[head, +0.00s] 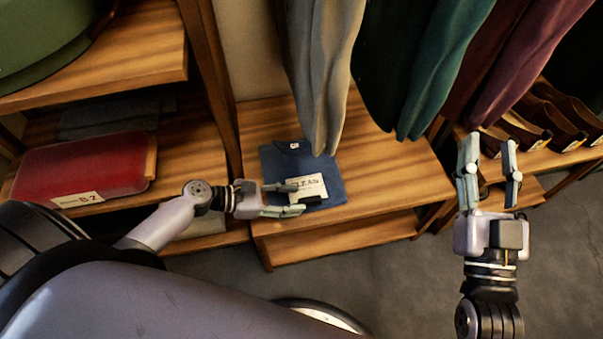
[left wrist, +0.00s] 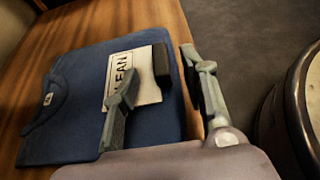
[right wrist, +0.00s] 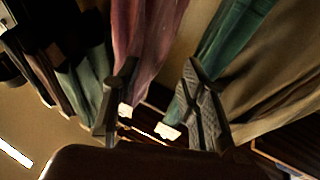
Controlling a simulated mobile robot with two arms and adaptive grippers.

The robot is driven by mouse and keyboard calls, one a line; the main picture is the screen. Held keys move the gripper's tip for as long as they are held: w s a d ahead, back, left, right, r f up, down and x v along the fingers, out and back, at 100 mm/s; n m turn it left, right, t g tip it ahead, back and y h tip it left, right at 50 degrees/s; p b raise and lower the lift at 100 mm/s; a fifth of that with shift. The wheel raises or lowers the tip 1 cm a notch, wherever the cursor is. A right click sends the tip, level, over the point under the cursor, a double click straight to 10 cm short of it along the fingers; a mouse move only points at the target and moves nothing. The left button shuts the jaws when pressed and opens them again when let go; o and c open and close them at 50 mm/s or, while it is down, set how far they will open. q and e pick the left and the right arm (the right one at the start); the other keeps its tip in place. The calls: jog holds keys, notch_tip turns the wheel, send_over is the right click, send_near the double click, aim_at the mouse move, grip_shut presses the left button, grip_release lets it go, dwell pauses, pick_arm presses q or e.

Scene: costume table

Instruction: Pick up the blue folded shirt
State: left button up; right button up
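The blue folded shirt (head: 332,191) lies flat on the wooden shelf (head: 390,180), with a white "CLEAN" card (head: 308,186) on top. It fills much of the left wrist view (left wrist: 80,95). My left gripper (head: 300,198) is open at its front edge. In the left wrist view, one finger is over the shirt and card and the other is just beyond the shirt's edge. I cannot tell if either touches. A small black piece (left wrist: 161,65) shows at the card's edge. My right gripper (head: 490,157) is open and empty, away to the right.
Grey, teal and maroon garments (head: 425,60) hang above and behind the shirt. A red folded item (head: 85,168) with a tag lies on the left shelf, beside a wooden upright (head: 215,85). Grey floor (head: 400,275) is open in front.

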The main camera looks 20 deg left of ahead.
aim_at(308, 200)
pick_arm(q)
jog(key=shift+b+x, duration=0.35)
jog(key=shift+x, duration=1.15)
pick_arm(e)
jog(key=shift+s+r+t+y, duration=0.15)
jog(key=shift+s+r+t, duration=0.25)
jog(key=shift+r, duration=0.25)
jog(key=shift+s+r+t+y, duration=0.25)
jog(key=shift+r+t, duration=0.2)
jog(key=shift+r, duration=0.2)
jog(key=shift+s+r+t+y, duration=0.1)
jog(key=shift+s+r+t, duration=0.3)
jog(key=shift+r, duration=0.25)
pick_arm(q)
grip_shut()
